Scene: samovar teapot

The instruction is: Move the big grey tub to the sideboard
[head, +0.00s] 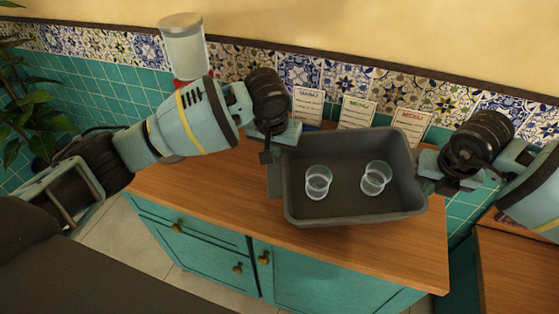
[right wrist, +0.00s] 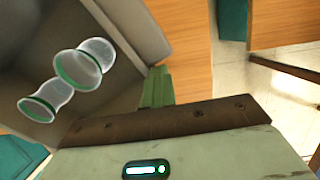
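The big grey tub (head: 354,214) is over the wooden top of the teal sideboard (head: 200,187), near its right part. I cannot tell whether it rests on the wood or hangs just above it. Two clear glasses (head: 318,182) (head: 375,178) are inside it; the right wrist view shows their green-tinted rims (right wrist: 68,68). My left gripper (head: 271,158) is at the tub's left wall and looks shut on its rim. My right gripper (head: 428,180) is at the right wall and looks shut on it; a green finger (right wrist: 157,88) shows beside the wall in the right wrist view.
Menu cards (head: 357,112) stand behind the tub against the tiled wall. A glass jar with a red base (head: 185,48) is at the back left. Another wooden surface (head: 515,265) lies at the lower right, across a gap. The sideboard's left part is clear.

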